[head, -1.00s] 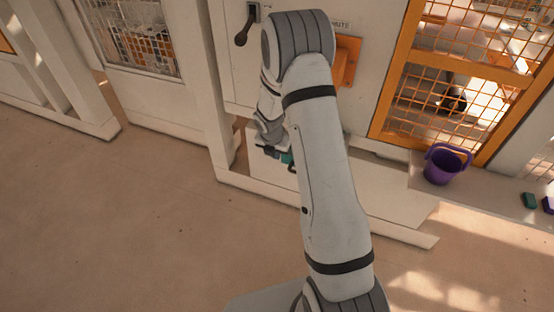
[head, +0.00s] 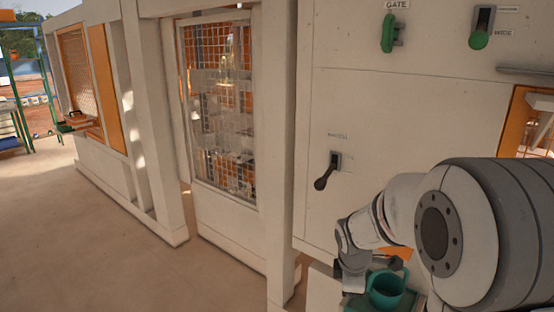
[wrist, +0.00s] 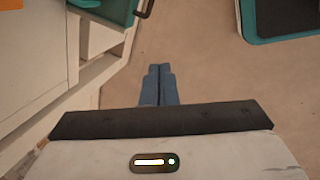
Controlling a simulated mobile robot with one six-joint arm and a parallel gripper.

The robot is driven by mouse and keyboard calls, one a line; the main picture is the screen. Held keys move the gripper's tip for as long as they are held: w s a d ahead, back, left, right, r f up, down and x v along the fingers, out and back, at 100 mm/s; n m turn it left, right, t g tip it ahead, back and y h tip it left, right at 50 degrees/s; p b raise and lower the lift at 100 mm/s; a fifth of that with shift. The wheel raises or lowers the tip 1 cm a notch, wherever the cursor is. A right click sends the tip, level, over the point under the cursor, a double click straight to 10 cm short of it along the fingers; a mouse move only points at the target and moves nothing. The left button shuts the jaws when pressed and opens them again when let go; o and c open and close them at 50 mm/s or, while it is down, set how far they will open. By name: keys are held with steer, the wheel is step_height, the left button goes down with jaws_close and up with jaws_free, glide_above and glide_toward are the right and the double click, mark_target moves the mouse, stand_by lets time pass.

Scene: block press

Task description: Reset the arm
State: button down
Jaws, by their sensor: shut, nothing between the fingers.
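My gripper (wrist: 159,69) shows in the wrist view with its two blue-grey fingers together and nothing between them. Pale floor lies beneath the fingertips. In the head view my arm fills the lower right, bent, with its wrist pointing down in front of the white panel wall (head: 400,120). The fingertips are hidden or too small to make out there. A green bucket-like container (head: 386,290) shows just right of my wrist, partly cut off by my arm. In the wrist view a teal thing with a dark handle (wrist: 108,10) lies at the upper left, apart from the fingers.
The wall carries a lever with a dark handle (head: 327,172), a green GATE handle (head: 388,34) and a green-knobbed lever (head: 481,30). A mesh window (head: 220,110) and white posts stand to the left. The floor (head: 110,255) at the lower left is clear.

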steer(key=s+a+r+m, duration=0.1)
steer(key=s+r+m, duration=0.3)
steer(key=s+m, duration=0.3)
steer(key=s+a+r+m+y, duration=0.1)
steer(key=s+a+r+m, duration=0.1)
steer(key=s+r+m, duration=0.3)
steer(key=s+m, duration=0.3)
steer(key=s, duration=0.4)
steer(key=shift+s+a+r+t+y, duration=0.2)
steer(key=shift+s+r+t+y, duration=0.1)
steer(key=shift+s, duration=0.1)
